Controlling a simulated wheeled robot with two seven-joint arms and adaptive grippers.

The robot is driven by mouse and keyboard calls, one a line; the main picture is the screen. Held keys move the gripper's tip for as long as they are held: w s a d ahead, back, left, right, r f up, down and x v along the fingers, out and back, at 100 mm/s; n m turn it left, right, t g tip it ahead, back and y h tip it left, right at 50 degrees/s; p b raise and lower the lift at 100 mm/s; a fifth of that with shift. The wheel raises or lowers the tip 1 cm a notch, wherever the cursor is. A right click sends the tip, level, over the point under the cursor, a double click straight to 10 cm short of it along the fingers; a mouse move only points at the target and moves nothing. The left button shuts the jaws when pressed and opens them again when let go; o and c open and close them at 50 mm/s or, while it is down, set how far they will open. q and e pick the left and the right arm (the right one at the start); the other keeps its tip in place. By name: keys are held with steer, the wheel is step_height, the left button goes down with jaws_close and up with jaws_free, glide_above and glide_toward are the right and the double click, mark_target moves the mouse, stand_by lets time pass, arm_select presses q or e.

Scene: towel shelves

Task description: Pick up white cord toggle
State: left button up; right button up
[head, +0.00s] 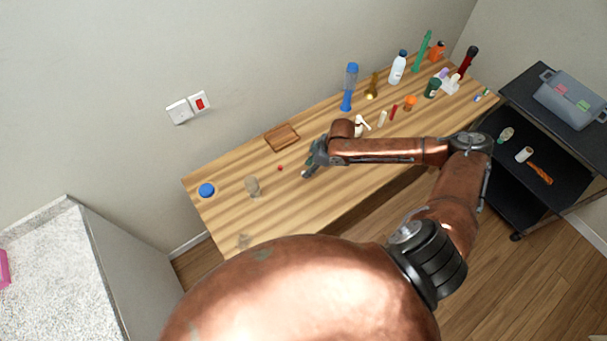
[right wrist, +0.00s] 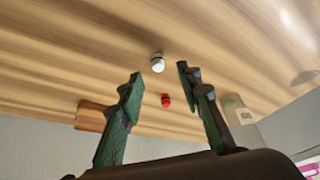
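A small round white toggle (right wrist: 157,63) lies on the wooden table (right wrist: 60,60) in the right wrist view, just beyond my fingertips and roughly between their lines. My right gripper (right wrist: 159,74) is open and empty, with its green-and-black fingers spread. In the head view my right gripper (head: 309,166) is low over the middle of the table. I cannot make out the toggle there; the gripper or arm may hide it. My left gripper is not in view.
A small red piece (right wrist: 165,101) lies near the toggle. A brown wooden tray (head: 282,137), a clear jar (head: 252,187) and a blue lid (head: 206,190) are on the left part of the table. Several bottles, including a blue one (head: 349,88), stand at the back right.

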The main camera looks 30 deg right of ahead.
steer(key=x, duration=0.4)
steer(key=shift+w+d+f, duration=0.1)
steer(key=shift+f, duration=0.1)
steer(key=c, duration=0.7)
steer(key=shift+c, duration=0.2)
